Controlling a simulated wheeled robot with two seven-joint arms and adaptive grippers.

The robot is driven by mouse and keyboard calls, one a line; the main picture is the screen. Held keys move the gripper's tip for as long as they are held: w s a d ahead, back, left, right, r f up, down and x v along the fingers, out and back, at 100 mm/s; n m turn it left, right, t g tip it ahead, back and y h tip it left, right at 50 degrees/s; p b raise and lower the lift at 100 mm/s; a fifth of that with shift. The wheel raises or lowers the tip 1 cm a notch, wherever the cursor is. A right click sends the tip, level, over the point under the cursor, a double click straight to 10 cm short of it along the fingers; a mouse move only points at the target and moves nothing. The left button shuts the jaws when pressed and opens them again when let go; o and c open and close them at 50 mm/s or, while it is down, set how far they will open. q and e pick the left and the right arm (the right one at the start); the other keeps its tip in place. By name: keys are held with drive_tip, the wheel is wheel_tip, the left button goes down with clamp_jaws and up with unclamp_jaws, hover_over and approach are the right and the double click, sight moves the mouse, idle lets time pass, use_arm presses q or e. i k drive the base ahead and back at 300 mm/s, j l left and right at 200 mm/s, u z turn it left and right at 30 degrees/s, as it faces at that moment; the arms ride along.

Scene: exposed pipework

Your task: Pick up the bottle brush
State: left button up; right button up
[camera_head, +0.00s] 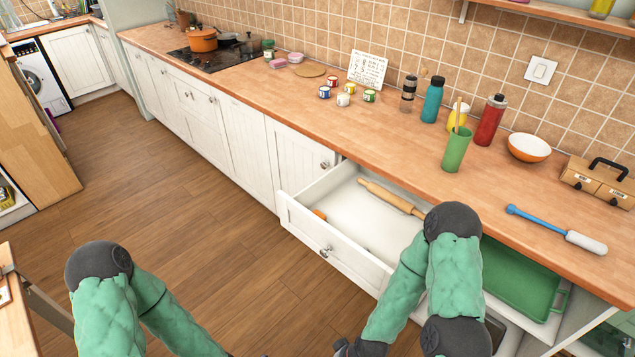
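The bottle brush (555,228) lies on the wooden counter at the right. It has a blue handle pointing left and a whitish cylindrical head near the counter's front edge. My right arm bends over the open drawer. Dark parts at its end (360,347) show at the bottom edge, low and far to the left of the brush; whether the fingers are open cannot be seen. My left arm is at the lower left, and its gripper is below the picture. Neither arm touches the brush.
The open drawer (335,222) holds a rolling pin (391,197). A green tray (520,285) sits below the counter near the brush. A wooden box with a black handle (600,180), a bowl (528,148) and a green cup (456,150) stand behind the brush. Counter around the handle is clear.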

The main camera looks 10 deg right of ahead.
sight(593, 245)
drive_tip(key=k+l, duration=0.1)
drive_tip(key=l, duration=0.3)
drive_tip(key=l+z, duration=0.1)
drive_tip(key=l, duration=0.25)
drive_tip(key=z, duration=1.65)
drive_tip(key=i+l+u, duration=0.15)
drive_tip(key=u, duration=0.15)
drive_tip(key=i+l+u, duration=0.15)
drive_tip(key=l+u, duration=0.15)
